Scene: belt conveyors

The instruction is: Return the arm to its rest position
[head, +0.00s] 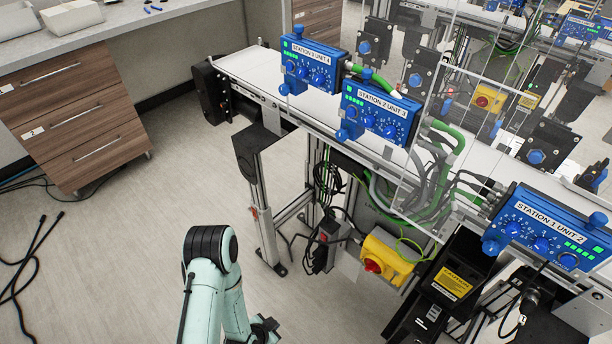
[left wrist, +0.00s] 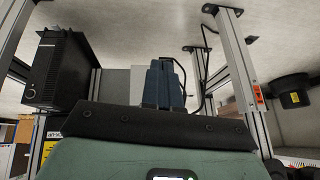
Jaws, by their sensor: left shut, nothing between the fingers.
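My left arm (head: 210,285) comes in at the bottom of the head view, left of centre, bent at a black elbow joint. Its far end drops out of the bottom edge, so the fingers are not clear there. In the left wrist view, my left gripper (left wrist: 165,82) shows as two dark blue-grey fingers close together beyond a black plate. It is shut with nothing visible between the fingers. My right arm and gripper are not in view.
A belt conveyor (head: 258,70) with blue station units (head: 375,112) runs from upper left to lower right. Its metal leg (head: 262,205) and yellow switch box (head: 387,260) stand right of my arm. Wooden drawers (head: 75,115) stand upper left. Floor (head: 120,250) left of my arm is mostly clear, with black cables (head: 30,260).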

